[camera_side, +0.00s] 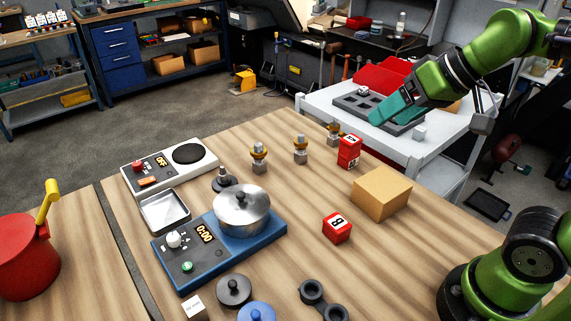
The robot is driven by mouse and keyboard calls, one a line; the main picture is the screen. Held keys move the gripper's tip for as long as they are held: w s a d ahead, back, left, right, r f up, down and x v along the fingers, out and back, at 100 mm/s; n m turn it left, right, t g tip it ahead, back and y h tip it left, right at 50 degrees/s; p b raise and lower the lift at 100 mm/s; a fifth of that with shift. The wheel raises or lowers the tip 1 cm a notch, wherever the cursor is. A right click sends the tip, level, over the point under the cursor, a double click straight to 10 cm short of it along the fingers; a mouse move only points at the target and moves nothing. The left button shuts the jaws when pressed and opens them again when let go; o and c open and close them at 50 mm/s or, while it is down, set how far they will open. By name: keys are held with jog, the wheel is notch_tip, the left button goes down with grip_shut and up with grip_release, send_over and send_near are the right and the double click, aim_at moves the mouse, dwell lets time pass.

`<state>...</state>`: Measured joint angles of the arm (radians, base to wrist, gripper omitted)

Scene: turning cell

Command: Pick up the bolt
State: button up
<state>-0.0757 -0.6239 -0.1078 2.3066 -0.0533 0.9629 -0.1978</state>
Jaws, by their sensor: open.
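My gripper (378,116), with teal jaws, hangs over the white cart at the right. It is open, with nothing visible in it, and points down to the left. I cannot clearly make out one single bolt. Several small upright grey-and-brass fittings stand in a row on the wooden table: a left fitting (259,158), a middle fitting (300,150) and a right fitting (334,133), partly behind a red block. My gripper is apart from them, to the right. A small grey piece (419,132) lies on the cart beside the dark tray (350,101); its shape is unclear.
Red blocks (337,228) (349,152) and a cardboard box (382,193) stand on the table's right. A blue device with a silver pot (242,210), a white scale (170,165) and an empty metal tray (165,211) stand left. A red bin (384,77) is on the cart.

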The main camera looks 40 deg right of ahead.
jog(key=w+d+f+n+t+h, duration=0.1)
jog(key=w+d+f+n+h, duration=0.1)
jog(key=w+d+f+n, duration=0.35)
jog(key=w+d+f+n+h, duration=0.2)
jog(key=w+n, duration=0.4)
jog(key=w, duration=0.3)
jog(key=w+d+f+n+t+h, duration=0.1)
jog(key=w+d+f+n+h, duration=0.1)
jog(key=w+d+f+n, duration=0.4)
notch_tip(320, 180, up, 14)
jog(key=n+t+h, duration=0.3)
jog(key=n+t, duration=0.5)
jog(key=n, duration=0.9)
send_over(302, 147)
jog(key=shift+m, duration=0.25)
jog(key=f, duration=2.6)
jog(key=shift+w+d+f, duration=0.25)
jog(key=shift+w+d, duration=0.1)
jog(key=shift+d, duration=0.05)
jog(key=shift+f+x, duration=0.2)
jog(key=shift+x, duration=0.8)
jog(key=shift+w+d, duration=0.15)
jog(key=shift+w, duration=0.3)
